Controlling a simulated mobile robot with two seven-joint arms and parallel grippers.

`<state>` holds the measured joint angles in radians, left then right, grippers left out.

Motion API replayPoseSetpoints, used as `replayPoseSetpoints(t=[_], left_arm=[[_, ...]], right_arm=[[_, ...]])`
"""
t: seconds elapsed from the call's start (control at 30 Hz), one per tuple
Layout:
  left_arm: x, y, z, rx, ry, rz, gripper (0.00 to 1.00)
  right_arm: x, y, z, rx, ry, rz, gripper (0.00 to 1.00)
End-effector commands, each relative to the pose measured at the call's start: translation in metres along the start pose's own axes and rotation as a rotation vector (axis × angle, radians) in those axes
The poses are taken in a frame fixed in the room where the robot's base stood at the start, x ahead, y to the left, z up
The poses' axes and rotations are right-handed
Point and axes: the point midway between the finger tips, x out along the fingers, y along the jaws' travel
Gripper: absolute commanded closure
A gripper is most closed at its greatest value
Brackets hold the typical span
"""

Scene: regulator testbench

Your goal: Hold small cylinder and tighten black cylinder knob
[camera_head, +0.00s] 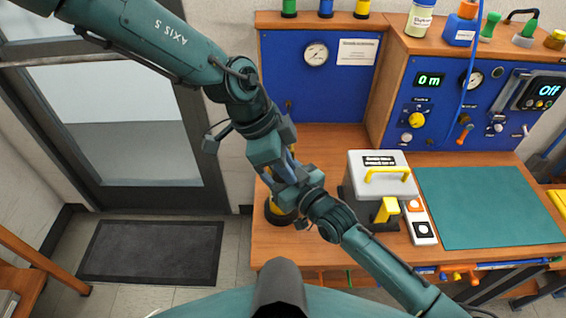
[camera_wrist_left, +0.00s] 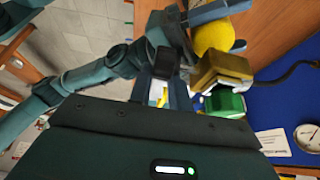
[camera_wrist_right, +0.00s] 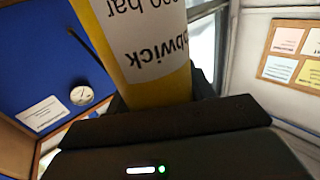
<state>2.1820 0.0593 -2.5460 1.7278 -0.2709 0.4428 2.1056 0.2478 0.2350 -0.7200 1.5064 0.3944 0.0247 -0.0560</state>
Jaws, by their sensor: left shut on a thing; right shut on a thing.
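The small cylinder is yellow with a white label and fills the upper middle of the right wrist view (camera_wrist_right: 140,45). In the head view it stands at the bench's left edge, mostly hidden behind both grippers. My right gripper (camera_head: 296,184) is shut on its body. My left gripper (camera_head: 272,160) comes from above, close against the right one. In the left wrist view, its fingers (camera_wrist_left: 165,92) close on a dark part that looks like the black knob (camera_wrist_left: 165,62). The yellow round cylinder end (camera_wrist_left: 212,38) and a brass block (camera_wrist_left: 222,70) with a green part are beside it.
A grey box with a yellow handle (camera_head: 380,175) and a white switch strip (camera_head: 420,222) stand right of the grippers. A green mat (camera_head: 490,208) lies farther right. A blue gauge panel (camera_head: 340,85) rises behind. Floor lies left of the wooden bench.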

Motion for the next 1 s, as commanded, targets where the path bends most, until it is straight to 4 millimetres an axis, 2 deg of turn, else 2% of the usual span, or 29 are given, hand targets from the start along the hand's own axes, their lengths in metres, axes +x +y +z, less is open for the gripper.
replayPoseSetpoints(t=[0.2, 0.43, 1.0], left_arm=[[0.0047, 0.0006, -0.0040, 0.007, -0.159, 0.001, 1.00], [0.0075, 0.0009, -0.0048, 0.004, -0.268, 0.002, 1.00], [0.0081, 0.0008, -0.0053, 0.003, -0.324, 0.000, 1.00]], right_arm=[[0.0005, -0.0031, -0.0001, -0.001, 0.000, -0.005, 1.00], [0.0005, -0.0031, -0.0003, 0.000, 0.001, -0.005, 1.00], [0.0005, -0.0031, -0.0006, 0.000, 0.002, -0.005, 1.00]])
